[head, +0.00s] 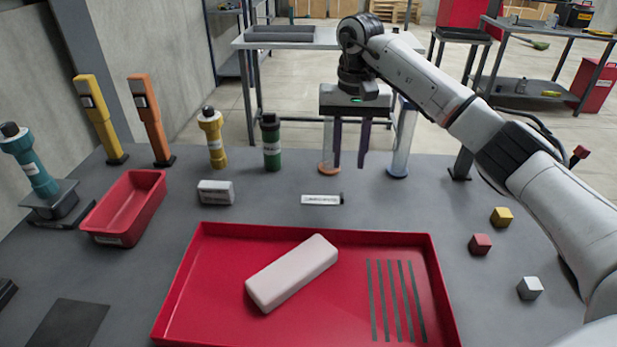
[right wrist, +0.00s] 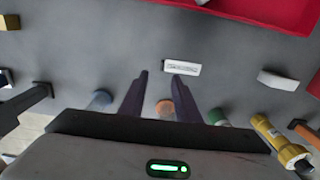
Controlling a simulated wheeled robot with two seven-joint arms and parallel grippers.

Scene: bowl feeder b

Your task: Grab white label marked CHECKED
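A small white label (head: 322,199) with dark print lies flat on the grey table behind the red tray; its print is too small to read surely. It also shows in the right wrist view (right wrist: 182,68), just beyond the fingertips. My right gripper (head: 350,165) is open and empty, its two dark fingers pointing down above the table, behind the label and a little to its right. In the right wrist view the fingers (right wrist: 160,76) stand apart with bare table between them. My left gripper is not in view.
A large red tray (head: 190,285) holding a pale block (head: 292,272) fills the front. Clear tubes with orange (head: 329,169) and blue (head: 397,172) bases stand near the right gripper. A green bottle (head: 271,145) and white box (head: 215,192) are left. Table around the label is clear.

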